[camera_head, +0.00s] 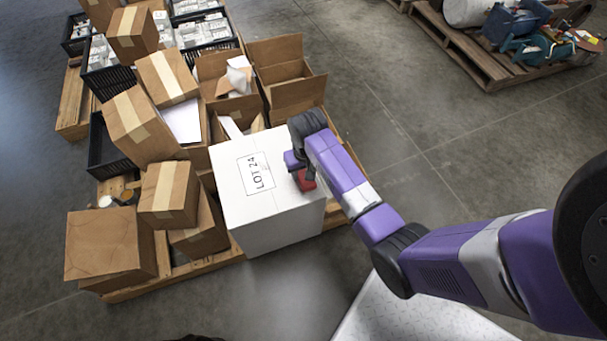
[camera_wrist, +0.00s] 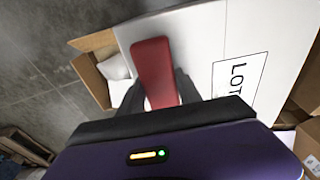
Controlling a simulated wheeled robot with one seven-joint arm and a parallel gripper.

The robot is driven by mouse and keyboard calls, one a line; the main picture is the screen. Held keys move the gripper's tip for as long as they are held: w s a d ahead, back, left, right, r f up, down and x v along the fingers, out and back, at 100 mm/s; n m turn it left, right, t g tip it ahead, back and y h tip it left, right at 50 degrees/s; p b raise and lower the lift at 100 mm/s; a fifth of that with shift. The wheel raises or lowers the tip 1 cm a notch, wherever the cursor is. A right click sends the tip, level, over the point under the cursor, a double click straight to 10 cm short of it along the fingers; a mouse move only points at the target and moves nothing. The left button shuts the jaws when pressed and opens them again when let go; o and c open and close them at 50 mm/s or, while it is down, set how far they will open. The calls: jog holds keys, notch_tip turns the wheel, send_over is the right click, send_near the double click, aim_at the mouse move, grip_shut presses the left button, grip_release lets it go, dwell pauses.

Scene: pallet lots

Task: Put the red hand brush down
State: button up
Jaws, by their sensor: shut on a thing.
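The red hand brush (camera_head: 304,180) is at the end of my arm in the head view, over the right part of the top of a white box marked LOT 24 (camera_head: 286,214). In the wrist view the red brush (camera_wrist: 153,66) sticks out from between the dark fingers of my gripper (camera_wrist: 161,92). My gripper is shut on it. The white box top (camera_wrist: 205,40) lies behind the brush in that view. I cannot tell whether the brush touches the box top. Its bristles are hidden.
Closed cardboard boxes (camera_head: 137,124) and open cartons (camera_head: 293,90) crowd the pallet left of and behind the white box. Black crates stand at the back left. Another pallet (camera_head: 470,52) with machine parts is at the upper right. The concrete floor (camera_head: 400,120) between is clear.

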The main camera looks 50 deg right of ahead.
jog(key=shift+f, duration=0.5)
jog(key=shift+f, duration=0.1)
jog(key=o, duration=1.3)
